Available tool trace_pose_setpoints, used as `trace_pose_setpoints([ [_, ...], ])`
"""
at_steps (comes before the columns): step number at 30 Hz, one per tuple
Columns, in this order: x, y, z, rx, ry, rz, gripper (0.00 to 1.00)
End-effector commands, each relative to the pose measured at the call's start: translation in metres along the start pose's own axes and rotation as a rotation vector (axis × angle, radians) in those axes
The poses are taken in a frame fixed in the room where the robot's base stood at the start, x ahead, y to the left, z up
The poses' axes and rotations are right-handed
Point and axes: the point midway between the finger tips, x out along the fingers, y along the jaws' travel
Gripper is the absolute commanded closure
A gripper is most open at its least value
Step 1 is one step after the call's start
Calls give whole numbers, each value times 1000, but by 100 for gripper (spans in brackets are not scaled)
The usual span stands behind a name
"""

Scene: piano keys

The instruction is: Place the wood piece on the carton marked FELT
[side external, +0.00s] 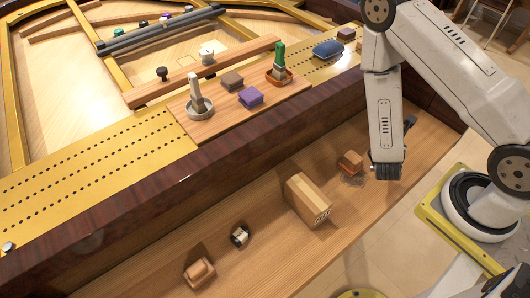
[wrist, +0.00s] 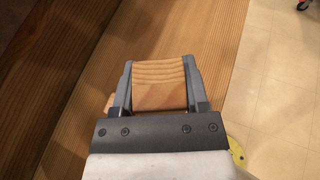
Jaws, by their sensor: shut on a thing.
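The wood piece (wrist: 160,82) is a pale block with striped grain. In the wrist view it sits between both fingers of my gripper (wrist: 160,68), which is shut on it. In the side view my gripper (side external: 386,169) hangs over the right part of the wooden shelf; I cannot make out the held piece there. The FELT carton (side external: 306,198) is a tan box lying on the shelf, left of and nearer the camera than my gripper. Its dark lettering is on its right end. My gripper is apart from the carton, which I cannot identify in the wrist view.
A small brown block (side external: 350,161) lies on the shelf between my gripper and the carton. A dark and white roll (side external: 240,236) and a wooden block (side external: 199,271) lie farther left. A dark raised rail (side external: 200,185) runs behind the shelf. The shelf's front edge drops to the floor.

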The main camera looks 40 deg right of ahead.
Motion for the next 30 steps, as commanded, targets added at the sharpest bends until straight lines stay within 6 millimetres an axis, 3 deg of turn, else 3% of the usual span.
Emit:
trace_pose_setpoints([
  [6,-33,54,-5,-106,2,246,98],
  [15,-93,113,-17,-246,-1,574,98],
  [22,-148,145,-31,-346,-7,820,98],
  [30,-197,161,-43,-422,-14,1014,98],
])
